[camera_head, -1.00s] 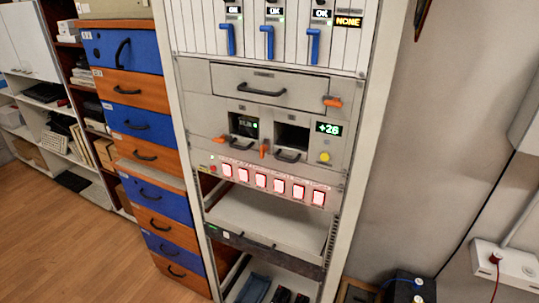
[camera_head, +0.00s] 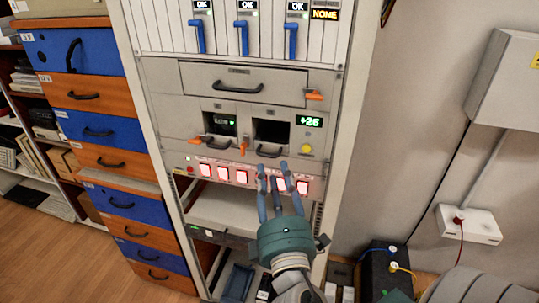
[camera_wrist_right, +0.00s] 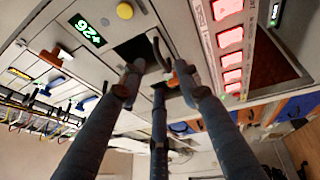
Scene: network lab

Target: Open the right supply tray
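The right supply tray has a dark window and a black bar handle (camera_head: 269,153) on the rack's grey panel, left of the green "+26" display (camera_head: 309,121). Its front appears flush with the panel. The display also shows, turned over, in the right wrist view (camera_wrist_right: 87,30), near the dark window (camera_wrist_right: 135,47). My right gripper (camera_head: 273,168) is in front of the rack, its fingers pointing up just below the handle. The fingers are spread with nothing visibly between them. Contact with the handle cannot be told. My left gripper is not in view.
A similar left tray with a handle (camera_head: 222,142) is beside it. Orange latches (camera_head: 243,148) and a yellow button (camera_head: 306,149) sit near the trays. A row of lit red switches (camera_head: 222,174) lies below. A wide drawer (camera_head: 240,82) is above. Blue and orange drawers (camera_head: 90,125) stand left.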

